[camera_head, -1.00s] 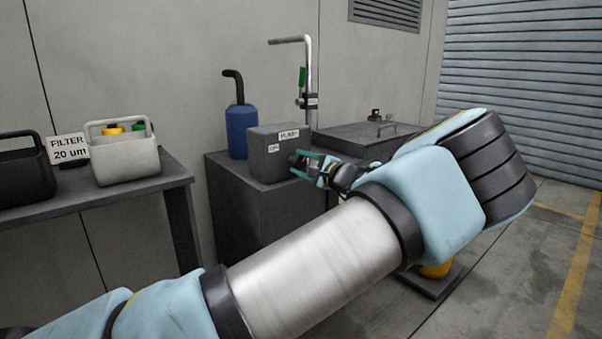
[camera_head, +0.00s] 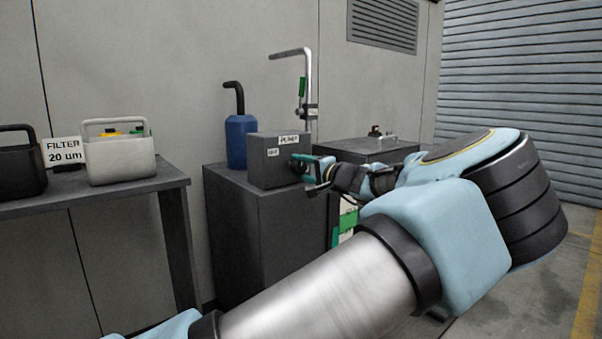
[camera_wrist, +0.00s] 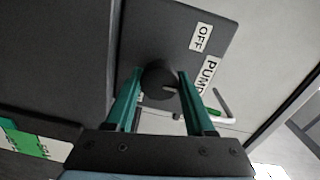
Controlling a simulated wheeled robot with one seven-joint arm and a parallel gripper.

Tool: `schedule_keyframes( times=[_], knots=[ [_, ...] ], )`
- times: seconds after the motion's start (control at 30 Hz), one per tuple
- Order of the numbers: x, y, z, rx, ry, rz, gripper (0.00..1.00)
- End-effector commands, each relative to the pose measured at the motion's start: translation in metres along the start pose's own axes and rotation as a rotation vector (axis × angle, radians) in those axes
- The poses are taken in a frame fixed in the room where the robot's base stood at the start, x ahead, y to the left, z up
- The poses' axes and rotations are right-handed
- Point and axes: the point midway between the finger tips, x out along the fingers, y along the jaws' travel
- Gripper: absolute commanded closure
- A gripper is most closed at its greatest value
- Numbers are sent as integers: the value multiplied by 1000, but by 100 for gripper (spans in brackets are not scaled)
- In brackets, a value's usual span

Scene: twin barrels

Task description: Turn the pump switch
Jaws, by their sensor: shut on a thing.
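The pump switch is a round dark knob (camera_wrist: 160,82) on the face of a dark grey pump box (camera_head: 262,172). In the wrist view a light pointer line on the knob runs toward the right. Labels on the box read OFF (camera_wrist: 201,37) and PUMP (camera_wrist: 208,78); another label near the knob is mostly hidden. My gripper (camera_head: 305,168) is at the knob face of the box. In the wrist view its two green fingers (camera_wrist: 158,88) lie on either side of the knob, shut on it.
The box stands on a dark cabinet (camera_head: 262,225). A blue bottle (camera_head: 241,142) and a bent metal pipe (camera_head: 307,80) stand behind it. At left, a table (camera_head: 120,188) bears a white caddy (camera_head: 118,160), a black caddy (camera_head: 18,165) and a filter sign (camera_head: 64,151).

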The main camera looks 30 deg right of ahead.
Motion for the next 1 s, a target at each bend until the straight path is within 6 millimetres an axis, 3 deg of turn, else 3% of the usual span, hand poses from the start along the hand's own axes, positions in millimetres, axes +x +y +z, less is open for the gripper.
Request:
schedule_keyframes(
  times=[0.4, 0.43, 0.7, 1.0],
  knots=[
    [0, 1, 0, -9, 1, 2, 100],
    [0, 1, 0, -9, 1, 2, 45],
    [0, 0, 0, -7, 1, 1, 16],
    [-4, 0, 0, -7, 1, 1, 16]
  ],
)
